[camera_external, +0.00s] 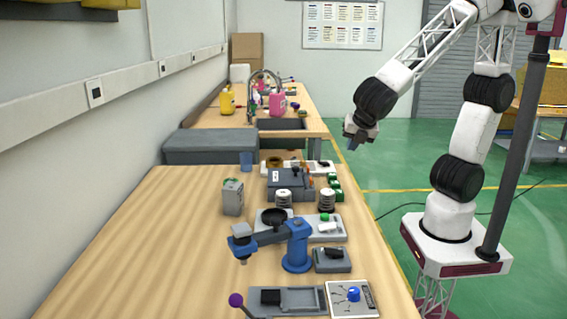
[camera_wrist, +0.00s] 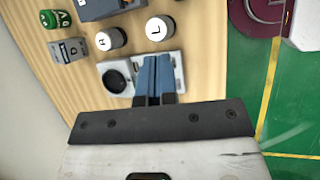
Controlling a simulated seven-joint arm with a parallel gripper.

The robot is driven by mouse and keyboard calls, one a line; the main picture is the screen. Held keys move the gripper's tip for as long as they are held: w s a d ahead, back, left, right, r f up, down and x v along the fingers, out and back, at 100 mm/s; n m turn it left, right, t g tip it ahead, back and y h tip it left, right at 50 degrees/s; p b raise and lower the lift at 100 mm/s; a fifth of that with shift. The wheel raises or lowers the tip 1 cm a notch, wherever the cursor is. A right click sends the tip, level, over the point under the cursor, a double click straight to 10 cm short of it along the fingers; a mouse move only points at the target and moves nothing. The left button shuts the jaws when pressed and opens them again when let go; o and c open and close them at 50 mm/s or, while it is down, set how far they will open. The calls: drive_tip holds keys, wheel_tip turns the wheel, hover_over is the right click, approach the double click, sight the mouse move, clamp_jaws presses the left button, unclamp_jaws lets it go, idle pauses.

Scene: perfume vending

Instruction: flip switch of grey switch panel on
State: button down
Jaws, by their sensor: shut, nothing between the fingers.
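A small dark grey box with a black switch on top (camera_external: 332,260), which looks like the grey switch panel, sits on the wooden table just right of a blue arm-like device. I cannot tell the switch's position. My gripper (camera_external: 353,146) is high up and well beyond the box, near the table's right edge. In the wrist view its two blue-grey fingers (camera_wrist: 154,80) are together, with nothing between them. I cannot make out the dark grey box in the wrist view.
The blue device (camera_external: 297,250) stands left of the box. A light grey panel with a green button (camera_external: 328,238) lies behind it. A flat grey panel (camera_external: 290,303) and a white blue-knob panel (camera_external: 366,303) lie in front. The table's left side is clear.

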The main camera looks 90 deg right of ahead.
drive_tip(key=w+a+f+n+t+h, duration=0.1)
drive_tip(key=w+a+f+n, duration=0.1)
drive_tip(key=w+a+n, duration=0.3)
drive_tip(key=w+a+f+n+t+h, duration=0.1)
drive_tip(key=a+f+n, duration=0.1)
drive_tip(key=a+n, duration=0.3)
drive_tip(key=n+t, duration=0.4)
drive_tip(key=n, duration=0.4)
hover_over(329, 252)
drive_tip(key=s, duration=0.2)
wheel_tip(329, 252, down, 5)
drive_tip(key=shift+d+r, duration=0.1)
drive_tip(key=shift+w+f, duration=0.3)
drive_tip(key=shift+f, duration=1.1)
drive_tip(key=shift+w+f, duration=0.25)
drive_tip(key=shift+f, duration=1.2)
drive_tip(key=shift+w+f, duration=0.3)
drive_tip(key=shift+f, duration=1.1)
drive_tip(key=shift+w+f, duration=0.2)
drive_tip(key=shift+f, duration=0.65)
drive_tip(key=shift+r, duration=0.15)
drive_tip(key=shift+s+r, duration=0.2)
drive_tip(key=shift+r, duration=0.5)
